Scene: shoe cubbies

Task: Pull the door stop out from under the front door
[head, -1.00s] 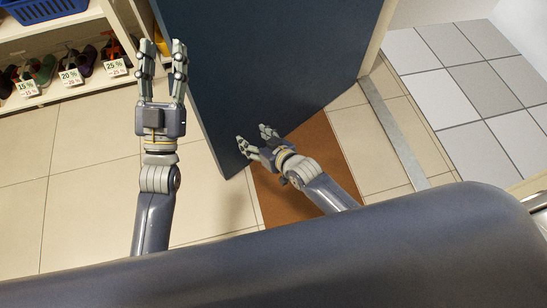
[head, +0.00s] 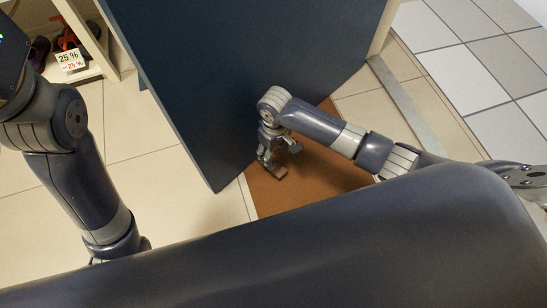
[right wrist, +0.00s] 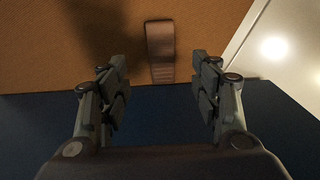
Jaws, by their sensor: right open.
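The door stop (head: 280,172) is a small brown wedge on the brown doormat, by the lower edge of the dark blue front door (head: 235,75). In the right wrist view the door stop (right wrist: 160,45) is a ribbed brown strip ahead of the fingertips, lined up between them. Its near end lies close to the door's edge. My right gripper (head: 279,157) points down over the mat, beside the door. Its two fingers are apart with nothing between them, as the right wrist view shows (right wrist: 160,82). My left arm shows at the left, but its gripper is out of view.
The brown doormat (head: 310,178) lies under my right gripper. A metal threshold strip (head: 400,110) and grey tiles are at the right. Beige floor is clear left of the door.

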